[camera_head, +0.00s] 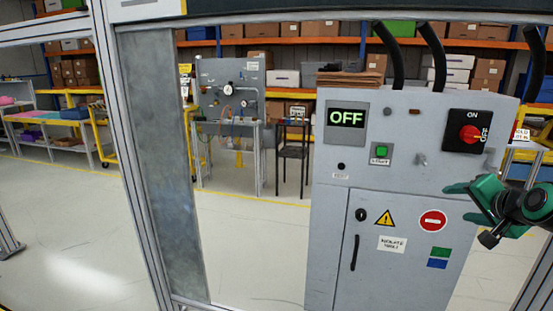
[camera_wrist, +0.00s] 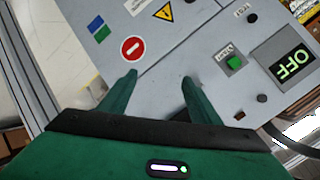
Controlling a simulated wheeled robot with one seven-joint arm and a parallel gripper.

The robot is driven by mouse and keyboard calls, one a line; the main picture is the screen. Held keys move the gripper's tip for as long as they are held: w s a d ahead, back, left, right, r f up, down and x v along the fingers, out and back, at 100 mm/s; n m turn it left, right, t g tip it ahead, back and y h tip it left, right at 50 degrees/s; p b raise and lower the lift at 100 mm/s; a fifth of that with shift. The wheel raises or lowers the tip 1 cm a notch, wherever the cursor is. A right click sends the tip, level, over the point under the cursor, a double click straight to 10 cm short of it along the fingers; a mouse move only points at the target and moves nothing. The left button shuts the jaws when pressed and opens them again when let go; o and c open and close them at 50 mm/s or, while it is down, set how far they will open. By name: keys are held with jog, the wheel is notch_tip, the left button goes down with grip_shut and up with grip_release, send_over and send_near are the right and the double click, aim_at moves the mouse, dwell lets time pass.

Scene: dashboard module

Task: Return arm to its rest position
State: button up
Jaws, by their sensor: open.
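My gripper (camera_head: 462,204) is at the right side of the head view, in front of the right part of a grey control cabinet (camera_head: 334,230). In the wrist view my gripper (camera_wrist: 158,76) has its two green fingers spread apart with nothing between them, and the grey panel of the cabinet (camera_wrist: 165,95) lies beyond the tips. I cannot tell how far the tips are from the panel. The display (camera_head: 347,118) reads OFF, and it also shows tilted in the wrist view (camera_wrist: 292,64). A red rotary switch (camera_head: 470,134) sits on a black plate at the panel's upper right.
A green button (camera_head: 382,152) and a small lever (camera_head: 421,160) are on the panel. A metal frame post (camera_head: 128,150) stands left of the cabinet. Thick black cables (camera_head: 432,55) rise from its top. A gauge board (camera_head: 230,90) and shelves stand behind. Floor at left is clear.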

jog(key=s+a+f+n+g, duration=0.2)
jog(key=s+f+g, duration=0.1)
jog(key=s, duration=0.6)
jog(key=s+a+f+n+g+y, duration=0.1)
jog(key=s+a+f+n+g, duration=0.1)
jog(key=s+g, duration=0.3)
jog(key=s+a+f+n+g+y, duration=0.1)
jog(key=s+a+f+g, duration=0.2)
jog(key=s, duration=1)
jog(key=shift+s+a+f+n+g, duration=0.35)
jog(key=shift+f+g, duration=0.25)
jog(key=shift+f, duration=0.2)
jog(key=shift+w, duration=0.1)
jog(key=shift+w+f, duration=0.25)
jog(key=shift+w, duration=0.35)
